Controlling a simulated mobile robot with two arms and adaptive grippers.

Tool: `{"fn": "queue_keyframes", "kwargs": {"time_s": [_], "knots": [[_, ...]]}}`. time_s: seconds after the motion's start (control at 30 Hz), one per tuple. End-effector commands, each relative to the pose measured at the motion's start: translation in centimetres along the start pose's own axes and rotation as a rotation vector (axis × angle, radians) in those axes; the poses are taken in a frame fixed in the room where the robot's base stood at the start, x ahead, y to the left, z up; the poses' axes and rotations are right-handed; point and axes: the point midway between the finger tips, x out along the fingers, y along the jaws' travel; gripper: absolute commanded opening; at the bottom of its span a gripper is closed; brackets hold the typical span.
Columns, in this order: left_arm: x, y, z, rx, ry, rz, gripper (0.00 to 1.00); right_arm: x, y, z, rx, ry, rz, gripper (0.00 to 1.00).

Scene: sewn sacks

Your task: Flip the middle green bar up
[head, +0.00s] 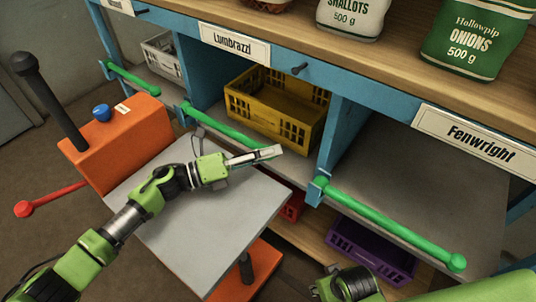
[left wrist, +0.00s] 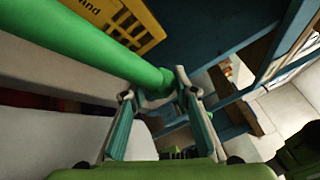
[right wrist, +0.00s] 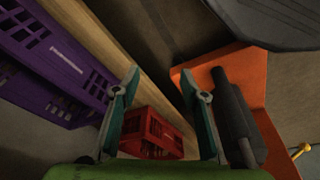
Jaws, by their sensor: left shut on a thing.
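The middle green bar (head: 208,123) runs low across the front of the Lumbrazzi bay, from a blue post on its left towards my left gripper. My left gripper (head: 268,154) is at the bar's right part and hides some of it. In the left wrist view the bar (left wrist: 90,45) comes in from the upper left, and its end lies at the fingertips (left wrist: 158,90). That gripper is shut on the bar. My right arm shows at the bottom of the head view, fingers out of sight; in the right wrist view its gripper (right wrist: 160,85) is open and empty.
A yellow crate (head: 277,110) stands in the middle bay behind the bar. Another green bar (head: 390,222) crosses the right bay; one (head: 133,80) crosses the left bay. A purple crate (head: 368,253) and a red crate (right wrist: 155,135) are below. An orange-sided cart with a grey top (head: 215,235) stands in front.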

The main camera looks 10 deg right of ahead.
Motion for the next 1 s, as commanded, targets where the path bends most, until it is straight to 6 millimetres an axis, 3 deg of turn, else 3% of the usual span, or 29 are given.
{"fn": "queue_keyframes", "kwargs": {"time_s": [0.1, 0.6, 0.8, 1.0], "knots": [[0.0, -2.2, 1.7, -0.044, -0.024, -0.031, 0.00, 1.8, -0.1, 0.9, -0.002, -0.015, -0.002, 0.40], [-1.2, -8.9, 8.5, -0.294, -0.123, -0.172, 0.00, 9.2, -0.6, 7.1, -0.011, -0.065, -0.009, 0.40], [-1.7, -10.1, 10.1, -0.356, -0.145, -0.205, 0.00, 10.4, -0.7, 8.6, -0.014, -0.072, -0.010, 0.40], [-1.8, -10.1, 10.2, -0.363, -0.147, -0.208, 0.00, 10.6, -0.7, 8.7, -0.014, -0.071, -0.010, 0.40]]}}
